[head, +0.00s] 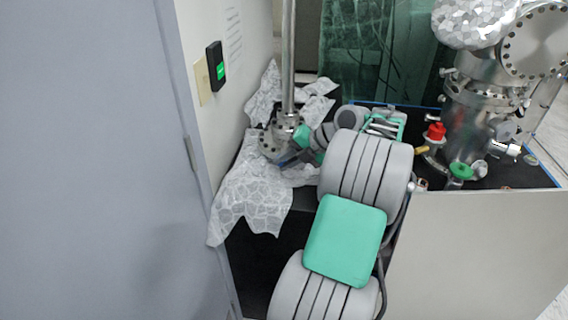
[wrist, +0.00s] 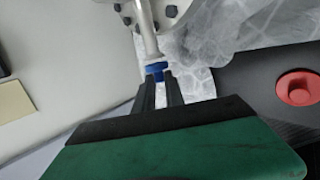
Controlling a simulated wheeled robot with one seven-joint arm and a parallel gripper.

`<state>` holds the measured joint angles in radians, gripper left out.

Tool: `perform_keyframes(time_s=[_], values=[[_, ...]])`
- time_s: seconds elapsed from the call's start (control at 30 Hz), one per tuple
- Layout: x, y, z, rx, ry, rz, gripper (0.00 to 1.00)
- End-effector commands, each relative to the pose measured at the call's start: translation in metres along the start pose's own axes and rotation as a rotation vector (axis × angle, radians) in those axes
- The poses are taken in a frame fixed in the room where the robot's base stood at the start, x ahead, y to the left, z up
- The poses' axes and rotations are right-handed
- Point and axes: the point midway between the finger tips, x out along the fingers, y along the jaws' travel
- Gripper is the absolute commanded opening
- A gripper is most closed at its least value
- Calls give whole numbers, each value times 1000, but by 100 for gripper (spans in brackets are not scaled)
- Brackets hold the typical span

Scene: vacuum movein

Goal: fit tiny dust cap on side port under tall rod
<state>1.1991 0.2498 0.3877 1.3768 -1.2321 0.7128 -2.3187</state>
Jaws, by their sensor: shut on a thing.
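The tall metal rod (head: 289,60) stands upright from a bolted flange (head: 277,143) in the head view. In the wrist view a thin side port tube (wrist: 148,32) runs from the bolted metal (wrist: 171,11) toward my gripper (wrist: 159,79). A tiny blue dust cap (wrist: 156,67) is between my two black fingertips, at the end of this tube. The cap lines up closely with the tube end; I cannot tell whether it is seated on it. In the head view my arm hides the cap and the port.
Crumpled patterned foil (head: 252,190) lies around the flange. A wall with a black green-lit box (head: 215,67) is close on the left. A round red piece (wrist: 298,87) lies on the dark surface in the wrist view. A metal chamber (head: 475,120) stands right.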

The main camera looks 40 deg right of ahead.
Motion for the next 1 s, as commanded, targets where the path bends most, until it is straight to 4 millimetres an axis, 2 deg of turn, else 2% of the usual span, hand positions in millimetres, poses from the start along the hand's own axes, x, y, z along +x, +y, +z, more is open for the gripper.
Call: perform_keyframes(time_s=[1.0], values=[[0, 0, 6, -1, 0, 0, 0]])
